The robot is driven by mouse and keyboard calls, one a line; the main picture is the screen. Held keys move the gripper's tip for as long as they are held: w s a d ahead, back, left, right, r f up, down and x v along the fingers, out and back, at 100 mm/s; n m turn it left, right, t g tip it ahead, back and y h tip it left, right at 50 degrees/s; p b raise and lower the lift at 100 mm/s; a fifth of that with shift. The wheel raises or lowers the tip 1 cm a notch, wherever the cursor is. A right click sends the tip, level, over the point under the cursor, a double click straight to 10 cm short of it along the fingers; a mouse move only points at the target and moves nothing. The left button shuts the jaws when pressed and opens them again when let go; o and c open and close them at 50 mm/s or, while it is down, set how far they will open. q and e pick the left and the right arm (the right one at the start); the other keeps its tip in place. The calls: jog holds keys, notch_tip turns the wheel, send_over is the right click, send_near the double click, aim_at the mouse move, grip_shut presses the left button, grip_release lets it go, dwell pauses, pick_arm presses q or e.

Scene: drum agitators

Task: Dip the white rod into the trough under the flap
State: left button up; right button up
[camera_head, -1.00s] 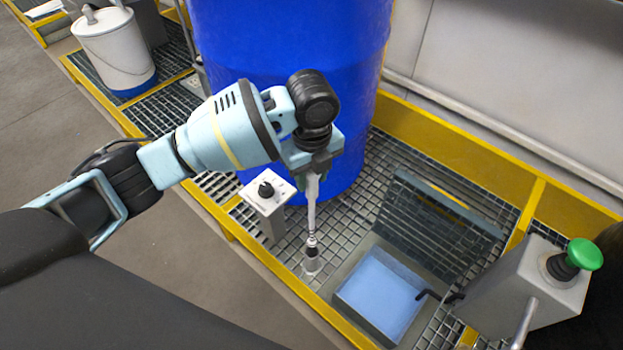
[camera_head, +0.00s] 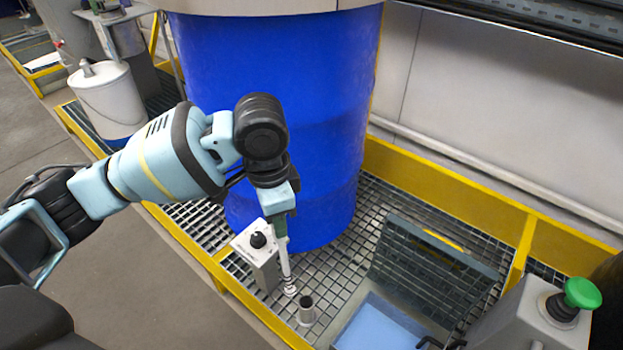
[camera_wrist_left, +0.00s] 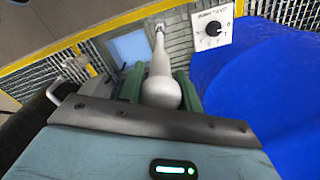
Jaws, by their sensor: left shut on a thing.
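My left gripper (camera_head: 281,222) is shut on the upper end of the white rod (camera_head: 287,265), which hangs down, slightly tilted. The rod's lower tip shows beside a short metal cup (camera_head: 307,311); the cup's mouth looks empty. In the left wrist view the rod (camera_wrist_left: 160,58) and its round end sit between the green fingers (camera_wrist_left: 160,90). The trough (camera_head: 380,326) holds light blue liquid at the bottom edge of the head view, right of the rod and partly cut off. The flap (camera_head: 425,268) stands tilted up behind the trough. My right gripper is not in view.
A big blue drum (camera_head: 285,120) stands close behind the gripper. A grey dial box (camera_head: 262,262) is left of the rod. A grey box with a green button (camera_head: 582,292) stands right of the trough. Yellow rails (camera_head: 450,190) edge the grating.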

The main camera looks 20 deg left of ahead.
pick_arm(q)
jog(key=s+r+n, duration=0.1)
jog(key=n, duration=0.2)
jog(key=s+a+r+n, duration=0.1)
jog(key=s+n, duration=0.1)
jog(key=n, duration=0.1)
jog(key=s+a+r+n, duration=0.1)
jog(key=n, duration=0.3)
jog(key=shift+s+a+r, duration=0.1)
jog(key=shift+s+r, duration=0.05)
jog(key=shift+s, duration=0.1)
